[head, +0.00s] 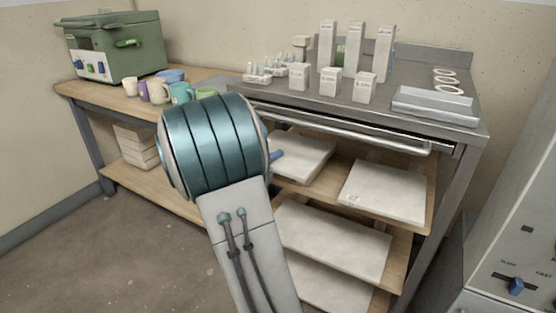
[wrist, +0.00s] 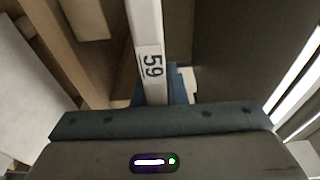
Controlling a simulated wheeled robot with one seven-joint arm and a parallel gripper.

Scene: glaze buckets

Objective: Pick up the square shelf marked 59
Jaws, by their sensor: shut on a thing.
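The square shelf marked 59 shows edge-on in the wrist view as a pale strip (wrist: 147,35) with black digits on its edge. My gripper (wrist: 165,95) is shut on this edge, with blue finger parts showing beside and behind it. In the head view my arm hides most of the gripper; a blue fingertip (head: 277,155) shows at the left part of a white slab (head: 305,158) on the upper wooden board. This slab appears to be the one I hold, but its number is not readable there. I cannot tell whether it is raised off the board.
Another white slab (head: 385,191) lies to the right on the same board (head: 330,190), with larger slabs (head: 335,240) below. The metal tabletop (head: 420,65) and its front rail (head: 340,127) overhang the boards. A grey machine (head: 515,240) stands at right. Floor at left is clear.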

